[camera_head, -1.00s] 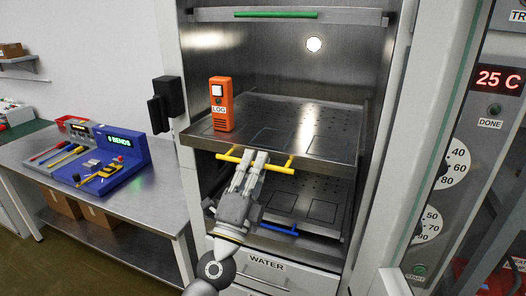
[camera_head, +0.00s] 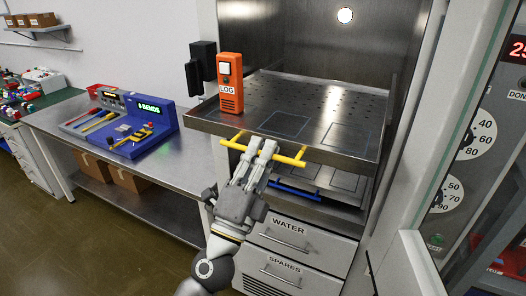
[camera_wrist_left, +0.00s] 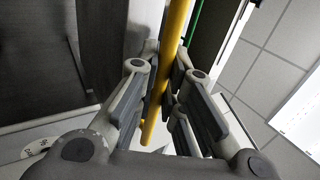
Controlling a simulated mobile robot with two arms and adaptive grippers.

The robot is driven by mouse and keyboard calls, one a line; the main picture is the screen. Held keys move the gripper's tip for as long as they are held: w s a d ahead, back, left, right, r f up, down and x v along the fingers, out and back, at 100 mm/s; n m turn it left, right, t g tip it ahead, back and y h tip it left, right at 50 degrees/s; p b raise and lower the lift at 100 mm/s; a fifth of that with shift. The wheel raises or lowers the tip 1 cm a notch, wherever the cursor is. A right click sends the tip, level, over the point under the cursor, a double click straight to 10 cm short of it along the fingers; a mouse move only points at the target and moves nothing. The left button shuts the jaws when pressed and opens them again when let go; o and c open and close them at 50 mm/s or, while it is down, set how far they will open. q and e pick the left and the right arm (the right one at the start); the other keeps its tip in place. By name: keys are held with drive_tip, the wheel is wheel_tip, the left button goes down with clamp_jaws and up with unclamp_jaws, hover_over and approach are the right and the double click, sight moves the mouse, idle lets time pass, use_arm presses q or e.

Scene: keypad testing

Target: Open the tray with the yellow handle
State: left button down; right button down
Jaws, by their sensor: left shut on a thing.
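The metal tray (camera_head: 290,125) with the yellow handle (camera_head: 291,160) sticks out of the front of the tall steel chamber. My left gripper (camera_head: 262,150) is shut on the yellow handle, near the middle of its bar. In the left wrist view the yellow bar (camera_wrist_left: 174,50) runs between the fingers (camera_wrist_left: 160,88). An orange LOG device (camera_head: 230,84) stands upright on the tray's left front part. My right gripper is not in view.
A lower tray with a blue handle (camera_head: 296,192) sits below. WATER and SPARES drawers (camera_head: 290,236) are under it. An open glass door (camera_head: 480,200) stands at the right. A steel bench (camera_head: 90,145) with a blue BENDS station (camera_head: 145,118) is at the left.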

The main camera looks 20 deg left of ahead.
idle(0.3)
use_arm(q)
drive_tip(key=c, duration=1.8)
unclamp_jaws()
drive_tip(key=shift+f, duration=0.1)
drive_tip(key=shift+v, duration=5.95)
